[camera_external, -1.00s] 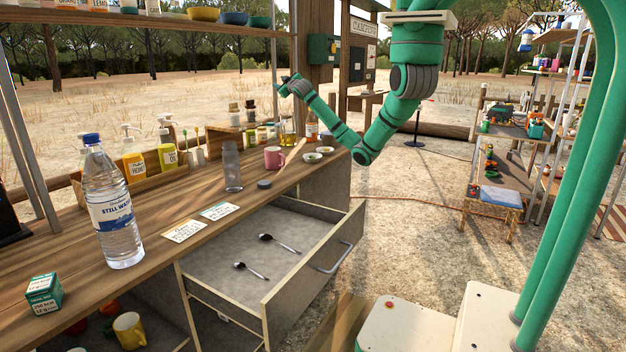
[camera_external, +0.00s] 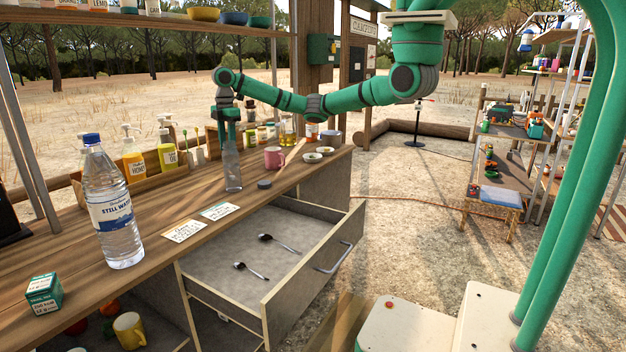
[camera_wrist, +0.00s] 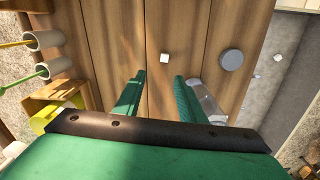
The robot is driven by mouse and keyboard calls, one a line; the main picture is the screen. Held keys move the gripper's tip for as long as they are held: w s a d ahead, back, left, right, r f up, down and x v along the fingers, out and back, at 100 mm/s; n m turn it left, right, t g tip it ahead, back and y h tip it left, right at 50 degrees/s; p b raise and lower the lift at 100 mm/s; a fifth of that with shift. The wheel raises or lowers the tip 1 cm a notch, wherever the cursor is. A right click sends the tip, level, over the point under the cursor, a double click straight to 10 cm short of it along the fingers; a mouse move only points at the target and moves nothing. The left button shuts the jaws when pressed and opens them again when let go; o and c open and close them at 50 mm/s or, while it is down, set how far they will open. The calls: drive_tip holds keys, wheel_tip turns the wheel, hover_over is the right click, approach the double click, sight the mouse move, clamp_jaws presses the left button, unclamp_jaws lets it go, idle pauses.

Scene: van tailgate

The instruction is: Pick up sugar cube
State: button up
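A small white sugar cube (camera_wrist: 165,58) lies on the wooden counter (camera_wrist: 185,30) in the wrist view. It is just beyond my fingertips, roughly in line with the gap between them. My gripper (camera_wrist: 159,78) is open and empty, pointing down at the counter. In the external view my gripper (camera_external: 228,138) is above the counter, at the clear glass bottle (camera_external: 232,170). I cannot make out the cube in that view.
A grey round lid (camera_wrist: 231,59) lies right of the cube. The clear bottle (camera_wrist: 207,103) is close beside my right finger. An open drawer (camera_external: 300,262) with two spoons juts out in front. A pink mug (camera_external: 274,157) and pump bottles (camera_external: 133,155) stand nearby.

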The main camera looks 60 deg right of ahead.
drive_tip(key=f, duration=1.1)
drive_tip(key=shift+s+d, duration=0.15)
drive_tip(key=shift+s, duration=0.1)
clamp_jaws()
